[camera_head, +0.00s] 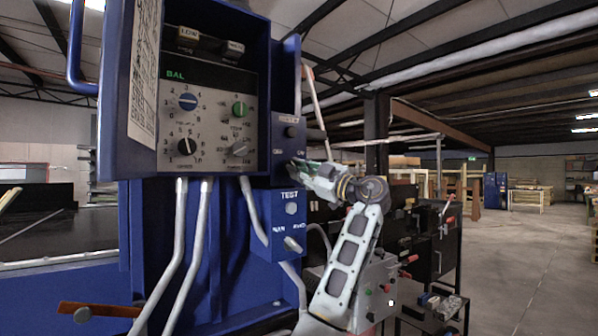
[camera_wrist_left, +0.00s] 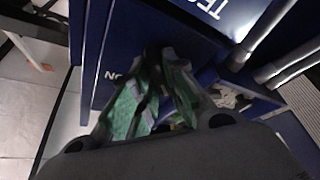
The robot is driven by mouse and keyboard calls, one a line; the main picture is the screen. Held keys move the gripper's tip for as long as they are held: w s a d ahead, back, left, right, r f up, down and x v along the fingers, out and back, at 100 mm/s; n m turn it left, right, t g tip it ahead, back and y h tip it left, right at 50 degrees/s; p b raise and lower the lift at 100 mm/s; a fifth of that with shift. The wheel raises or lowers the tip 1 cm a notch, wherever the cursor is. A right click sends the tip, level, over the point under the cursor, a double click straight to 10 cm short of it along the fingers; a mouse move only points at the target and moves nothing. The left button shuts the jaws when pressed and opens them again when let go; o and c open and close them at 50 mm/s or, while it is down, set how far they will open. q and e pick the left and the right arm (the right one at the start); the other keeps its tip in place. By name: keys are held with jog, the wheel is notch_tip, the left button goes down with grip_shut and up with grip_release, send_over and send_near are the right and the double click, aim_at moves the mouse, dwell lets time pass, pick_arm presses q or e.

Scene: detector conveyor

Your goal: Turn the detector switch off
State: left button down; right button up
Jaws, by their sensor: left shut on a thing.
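The blue detector cabinet (camera_head: 262,40) stands at the centre left, with a control panel on its front. On its right side is a small blue switch box (camera_head: 284,135) with a RESET label and OFF and ON markings. My left gripper (camera_head: 302,168) reaches this box from the right, at the switch below the markings. In the left wrist view the green-padded fingers (camera_wrist_left: 158,62) are shut on the dark switch knob (camera_wrist_left: 152,50), next to an upside-down ON marking. The fingers hide most of the knob, so its angle is unclear. My right gripper is not in view.
A lower blue TEST box (camera_head: 272,240) with a knob and MAN and AUTO markings sits just below. White conduits (camera_head: 182,240) run down the cabinet front. A workbench (camera_head: 440,240) with tools stands behind my arm. Open floor (camera_head: 530,270) lies at the right.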

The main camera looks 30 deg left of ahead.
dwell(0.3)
pick_arm(q)
jog(key=c, duration=1.4)
grip_release()
jog(key=shift+c, duration=0.2)
jog(key=v, duration=1.2)
jog(key=shift+f, duration=0.1)
